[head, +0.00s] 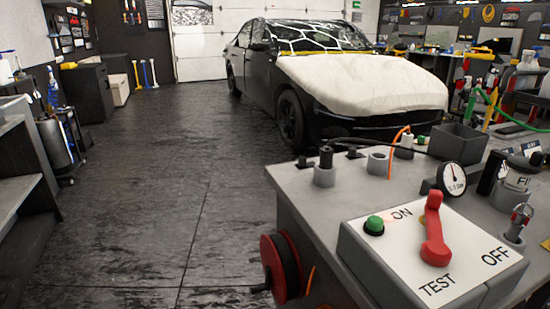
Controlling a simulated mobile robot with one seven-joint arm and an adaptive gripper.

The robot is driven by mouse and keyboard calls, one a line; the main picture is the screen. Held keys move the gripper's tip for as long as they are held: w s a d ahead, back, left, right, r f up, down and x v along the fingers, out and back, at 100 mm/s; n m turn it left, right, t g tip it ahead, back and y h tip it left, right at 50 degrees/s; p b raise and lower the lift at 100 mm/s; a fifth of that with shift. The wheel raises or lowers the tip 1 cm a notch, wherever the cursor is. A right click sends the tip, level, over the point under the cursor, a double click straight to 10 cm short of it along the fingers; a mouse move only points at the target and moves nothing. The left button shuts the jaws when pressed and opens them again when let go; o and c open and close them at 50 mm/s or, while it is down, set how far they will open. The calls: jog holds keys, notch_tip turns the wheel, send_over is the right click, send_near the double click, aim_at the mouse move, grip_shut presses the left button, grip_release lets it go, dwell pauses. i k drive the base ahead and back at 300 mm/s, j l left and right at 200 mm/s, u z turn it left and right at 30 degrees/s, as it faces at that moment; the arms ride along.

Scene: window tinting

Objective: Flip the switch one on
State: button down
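A switch box (470,276) with a white top plate sits on the grey workbench at the lower right in the head view. A red lever switch (434,232) stands on the plate, its rounded tip up and its base lower. The plate is marked ON at upper left, OFF at right and TEST at the lower edge. The lever's upper end lies just right of the ON label. A green button (374,224) is on the plate left of ON. My gripper is not in view.
The grey workbench (300,195) also holds a round gauge (453,177), a grey bin (457,144), jars and small cylinders behind the box. A red reel (280,268) hangs on its left side. A black car (270,70) with a white cover stands behind. The dark floor at left is clear.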

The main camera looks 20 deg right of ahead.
aim_at(301, 160)
jog(key=i+j, duration=0.3)
jog(key=i, duration=0.2)
jog(key=i+j+z, duration=0.1)
jog(key=i+j, duration=0.15)
jog(key=i, duration=0.2)
